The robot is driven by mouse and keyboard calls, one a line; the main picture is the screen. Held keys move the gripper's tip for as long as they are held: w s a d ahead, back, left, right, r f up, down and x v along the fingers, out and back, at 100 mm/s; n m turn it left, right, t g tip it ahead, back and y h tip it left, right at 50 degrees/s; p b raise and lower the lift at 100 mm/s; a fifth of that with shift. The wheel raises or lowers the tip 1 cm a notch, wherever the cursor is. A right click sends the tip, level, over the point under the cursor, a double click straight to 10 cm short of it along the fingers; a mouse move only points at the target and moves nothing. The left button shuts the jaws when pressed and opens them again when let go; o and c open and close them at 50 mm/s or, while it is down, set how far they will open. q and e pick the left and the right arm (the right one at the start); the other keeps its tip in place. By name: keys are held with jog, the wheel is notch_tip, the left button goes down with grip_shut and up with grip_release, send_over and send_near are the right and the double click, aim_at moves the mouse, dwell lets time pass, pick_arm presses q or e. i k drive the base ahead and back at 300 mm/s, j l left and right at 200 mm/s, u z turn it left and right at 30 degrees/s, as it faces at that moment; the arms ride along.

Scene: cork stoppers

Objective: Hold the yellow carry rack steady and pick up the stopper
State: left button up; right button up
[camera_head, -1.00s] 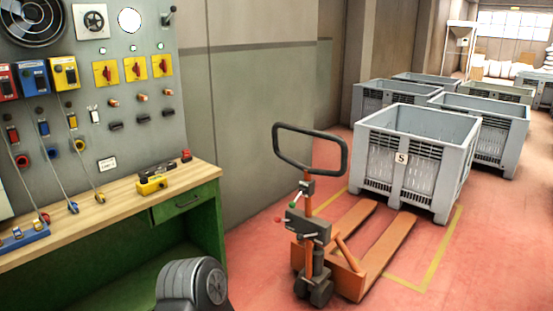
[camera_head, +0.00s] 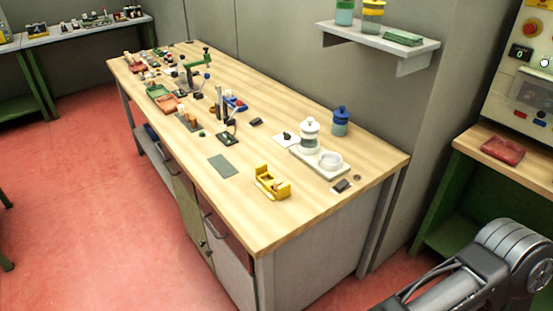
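The yellow carry rack (camera_head: 272,190) stands on the wooden workbench, near its front right edge. Something small and dark shows between its raised ends, too small to make out. Small brown, cork-coloured pieces (camera_head: 182,110) stand farther left on the bench; I cannot tell which is the stopper. Neither of my grippers is in view. Only a grey link of one of my arms shows at the lower right, away from the rack.
The workbench (camera_head: 317,218) has bare wood around the rack. A grey mat (camera_head: 221,166) lies to its left. A white tray (camera_head: 334,174) with a white jar (camera_head: 309,138) and a blue bottle (camera_head: 341,121) stand behind it. A shelf (camera_head: 378,40) juts from the wall. Red floor (camera_head: 75,200) is free at left.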

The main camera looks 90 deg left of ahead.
aim_at(278, 182)
jog(key=u, duration=2.65)
